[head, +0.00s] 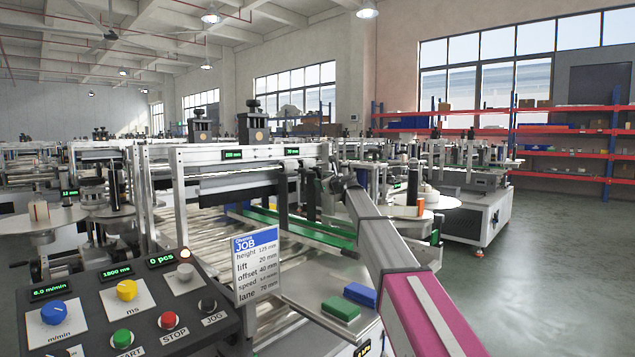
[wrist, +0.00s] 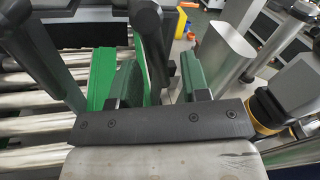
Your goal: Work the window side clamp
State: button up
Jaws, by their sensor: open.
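In the wrist view my gripper (wrist: 159,76) is open, with its two green-padded fingers apart. A dark, upright lever-like part (wrist: 151,45) shows between and beyond the fingers; it may be the window side clamp, but I cannot tell for sure. No finger is seen closed on it. In the head view my arm reaches from the lower right to the near labeller (head: 240,153), and its end is at the right of that machine's frame. The gripper's fingers and the clamp are too small or hidden there to make out.
A green rail (wrist: 100,78) and steel rollers (wrist: 38,123) lie left of my gripper. The control panel (head: 130,310) and job card (head: 256,266) stand in front. Floor at right (head: 540,265) is clear.

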jog(key=x, duration=0.3)
jog(key=shift+w+a, duration=0.25)
grip_shut()
jog(key=shift+s, duration=0.1)
jog(key=shift+s+a+f+m+g, duration=0.1)
jog(key=shift+s+a+m+g, duration=0.1)
jog(key=shift+m, duration=0.5)
jog(key=shift+s+a+f+m+g, duration=0.1)
jog(key=shift+s+a+m, duration=0.15)
jog(key=shift+m, duration=0.45)
